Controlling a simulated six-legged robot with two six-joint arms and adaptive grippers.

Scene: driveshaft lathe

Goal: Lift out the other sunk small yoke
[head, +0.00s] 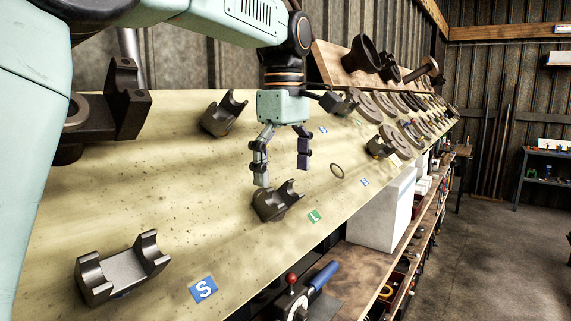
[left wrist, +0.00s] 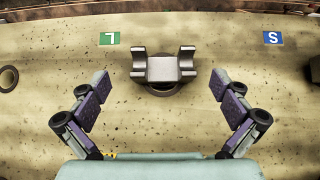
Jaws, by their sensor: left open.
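A dark grey metal yoke (head: 277,204) with two upright prongs sits low in the tilted board, beside the green L label. In the left wrist view the same yoke (left wrist: 165,68) sits over a dark round rim in the board. My left gripper (head: 283,166) is open and empty, fingers pointing down just above and behind this yoke. In the left wrist view the open fingers of my left gripper (left wrist: 163,90) spread wide on either side, short of the yoke. My right gripper is not in view.
The tilted board (head: 190,190) also holds a yoke (head: 122,272) by the blue S label (head: 203,289), another yoke (head: 224,113) higher up, and a large dark part (head: 122,108) at left. An empty ring hole (head: 337,171) lies to the right. Several discs stand farther along.

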